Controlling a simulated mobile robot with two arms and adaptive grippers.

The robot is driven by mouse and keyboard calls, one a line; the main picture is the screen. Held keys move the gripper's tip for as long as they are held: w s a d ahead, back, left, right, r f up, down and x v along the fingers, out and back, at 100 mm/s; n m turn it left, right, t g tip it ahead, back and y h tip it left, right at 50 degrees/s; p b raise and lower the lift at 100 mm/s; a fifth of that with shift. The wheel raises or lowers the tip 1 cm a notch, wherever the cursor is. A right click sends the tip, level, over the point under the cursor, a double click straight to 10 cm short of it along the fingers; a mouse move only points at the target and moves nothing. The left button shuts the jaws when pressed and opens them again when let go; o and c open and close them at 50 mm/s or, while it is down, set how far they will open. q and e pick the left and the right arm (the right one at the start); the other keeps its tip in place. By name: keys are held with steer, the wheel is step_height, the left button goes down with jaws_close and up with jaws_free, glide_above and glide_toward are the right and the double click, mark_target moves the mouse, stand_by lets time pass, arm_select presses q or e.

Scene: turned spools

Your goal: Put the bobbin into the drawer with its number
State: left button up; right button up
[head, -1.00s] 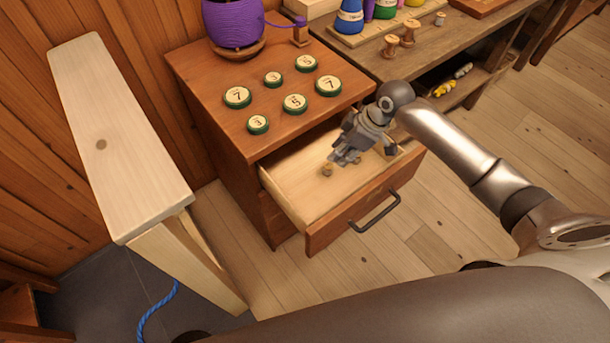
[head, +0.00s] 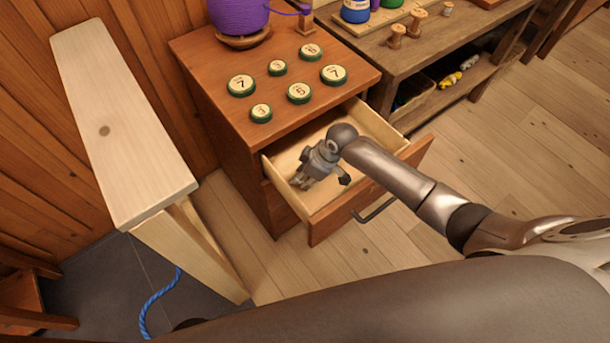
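The top drawer (head: 325,213) of the brown cabinet is pulled open, with a pale wooden inside and a dark bar handle. My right gripper (head: 302,184) reaches down into its left part, fingers pointing toward the drawer floor. My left gripper is not in view.
A workbench (head: 440,50) with wooden spools (head: 397,36) is at the upper right. A pale wooden stand (head: 120,120) is left of the cabinet. Floor right of the drawer is clear.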

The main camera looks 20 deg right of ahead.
steer(key=o, duration=0.8)
steer(key=shift+f, duration=0.1)
steer(key=p+v, duration=0.1)
steer(key=v, duration=1.1)
steer(key=shift+p, duration=0.3)
